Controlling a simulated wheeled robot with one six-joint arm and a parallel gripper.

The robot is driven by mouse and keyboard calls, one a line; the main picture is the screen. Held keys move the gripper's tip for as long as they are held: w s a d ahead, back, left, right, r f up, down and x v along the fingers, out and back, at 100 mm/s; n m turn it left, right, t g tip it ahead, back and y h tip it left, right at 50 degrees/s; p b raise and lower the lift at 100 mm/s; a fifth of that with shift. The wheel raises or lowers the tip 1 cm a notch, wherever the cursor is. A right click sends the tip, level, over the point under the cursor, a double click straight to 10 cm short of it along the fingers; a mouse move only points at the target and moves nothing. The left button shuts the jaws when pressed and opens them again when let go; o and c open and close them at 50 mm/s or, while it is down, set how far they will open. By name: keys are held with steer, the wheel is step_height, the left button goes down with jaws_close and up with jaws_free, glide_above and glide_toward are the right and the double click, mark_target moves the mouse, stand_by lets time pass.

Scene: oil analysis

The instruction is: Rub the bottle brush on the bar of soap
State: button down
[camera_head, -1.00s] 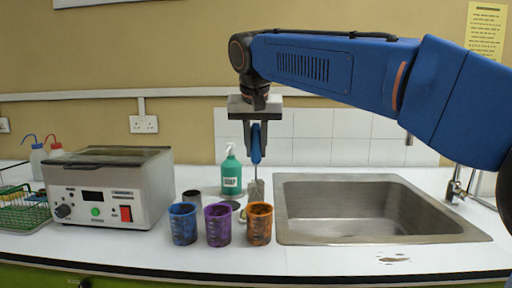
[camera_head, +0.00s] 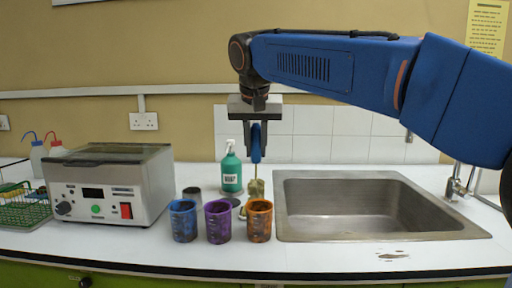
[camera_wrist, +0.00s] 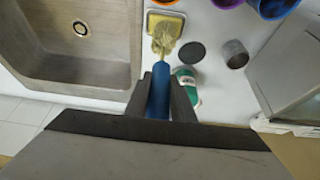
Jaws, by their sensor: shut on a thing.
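My gripper (camera_wrist: 160,98) is shut on the blue handle of the bottle brush (camera_wrist: 159,85) and holds it upright, head down, left of the sink. The brush's bristle head (camera_head: 256,188) looks yellowish and hangs just behind the orange cup. In the wrist view, the yellow bar of soap (camera_wrist: 166,20) sits in a small pale dish (camera_wrist: 150,27). The bristle head overlaps the near part of the soap there. I cannot tell whether they touch. In the head view the soap is mostly hidden behind the orange cup.
Stained blue (camera_head: 184,222), purple (camera_head: 218,223) and orange (camera_head: 259,222) cups stand in front of the brush. A green pump bottle (camera_head: 231,172), a dark round lid (camera_wrist: 192,53) and a small metal cup (camera_wrist: 235,54) are close by. The sink (camera_head: 380,238) is right, a grey machine (camera_head: 150,200) left.

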stand_by(0.3)
steer(key=shift+r, duration=3.45)
